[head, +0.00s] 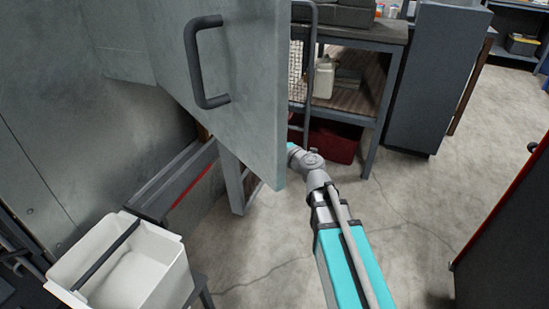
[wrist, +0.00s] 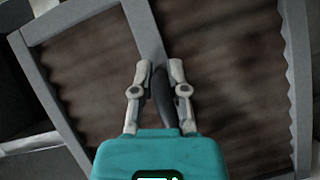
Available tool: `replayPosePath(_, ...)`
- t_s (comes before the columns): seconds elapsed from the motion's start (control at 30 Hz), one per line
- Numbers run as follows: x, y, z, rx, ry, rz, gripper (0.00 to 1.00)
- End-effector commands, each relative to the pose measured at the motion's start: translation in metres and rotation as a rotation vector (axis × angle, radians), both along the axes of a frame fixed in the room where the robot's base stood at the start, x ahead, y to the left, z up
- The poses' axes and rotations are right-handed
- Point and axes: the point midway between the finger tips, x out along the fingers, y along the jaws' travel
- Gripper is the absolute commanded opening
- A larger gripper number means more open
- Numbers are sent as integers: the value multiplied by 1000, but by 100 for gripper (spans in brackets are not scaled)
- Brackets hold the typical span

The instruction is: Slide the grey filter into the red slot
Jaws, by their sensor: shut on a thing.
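My gripper (wrist: 160,72) is shut on a dark handle (wrist: 162,100) on the middle bar of the grey filter (wrist: 143,28). The filter has a grey frame with brown, streaked panels and fills most of the wrist view, tilted. In the head view a part of the grey filter (head: 232,182) shows below the open door; the rest is hidden, and so is my gripper. A red strip (head: 192,186) marks a slot on the grey housing, left of the filter. The filter appears apart from it; the slot's opening is not clearly visible.
A large grey door (head: 235,75) with a dark handle hangs open in front of my arm's end. A white bin (head: 150,275) stands at lower left. A shelf unit (head: 345,90) and dark cabinet (head: 435,75) stand behind. The floor (head: 410,210) at right is clear.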

Motion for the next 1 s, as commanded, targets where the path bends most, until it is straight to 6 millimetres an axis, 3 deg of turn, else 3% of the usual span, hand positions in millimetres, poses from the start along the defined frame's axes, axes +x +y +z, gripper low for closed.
replayPosePath(0.2, -4, 2, -13, 3, 0, 7, 0)
replayPosePath(0.73, -4, 4, -13, 3, 0, 8, 0)
replayPosePath(1.0, -1, 14, -13, 3, 1, 9, 0)
